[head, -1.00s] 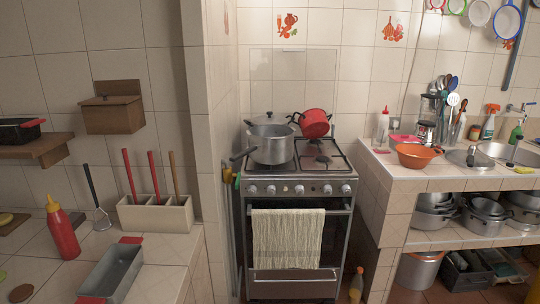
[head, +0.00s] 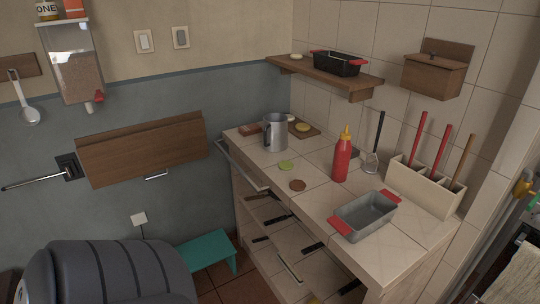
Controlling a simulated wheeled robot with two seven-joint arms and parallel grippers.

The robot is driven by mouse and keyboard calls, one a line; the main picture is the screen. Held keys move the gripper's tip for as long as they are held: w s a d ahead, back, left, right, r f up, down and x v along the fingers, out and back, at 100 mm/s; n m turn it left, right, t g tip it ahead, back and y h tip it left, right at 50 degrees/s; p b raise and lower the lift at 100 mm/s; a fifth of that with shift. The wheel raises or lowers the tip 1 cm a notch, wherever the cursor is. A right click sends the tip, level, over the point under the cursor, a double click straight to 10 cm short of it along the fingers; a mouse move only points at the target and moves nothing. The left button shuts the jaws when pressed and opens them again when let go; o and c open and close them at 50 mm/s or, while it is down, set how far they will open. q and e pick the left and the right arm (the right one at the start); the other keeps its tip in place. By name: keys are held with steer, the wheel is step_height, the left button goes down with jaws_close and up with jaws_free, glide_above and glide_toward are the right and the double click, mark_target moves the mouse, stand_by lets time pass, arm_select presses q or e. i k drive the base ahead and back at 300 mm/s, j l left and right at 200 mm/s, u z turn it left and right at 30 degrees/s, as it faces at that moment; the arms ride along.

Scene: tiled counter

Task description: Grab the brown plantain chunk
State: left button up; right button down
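A small brown round piece (head: 298,185), which looks like the brown plantain chunk, lies flat on the tiled counter (head: 325,203). It is left of the red squeeze bottle (head: 342,158) and apart from it. A green round slice (head: 286,165) lies just behind it. A yellow piece (head: 303,128) sits on a wooden board (head: 313,133) farther back. Neither of my grippers shows in the head view.
A metal pitcher (head: 275,133) stands at the back left of the counter. A grey loaf pan with red handles (head: 365,214) and a utensil holder (head: 423,187) stand at the right. A wooden shelf (head: 357,87) juts out above. A teal stool (head: 207,255) stands on the floor.

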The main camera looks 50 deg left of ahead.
mark_target(296, 184)
steer(key=u, duration=1.35)
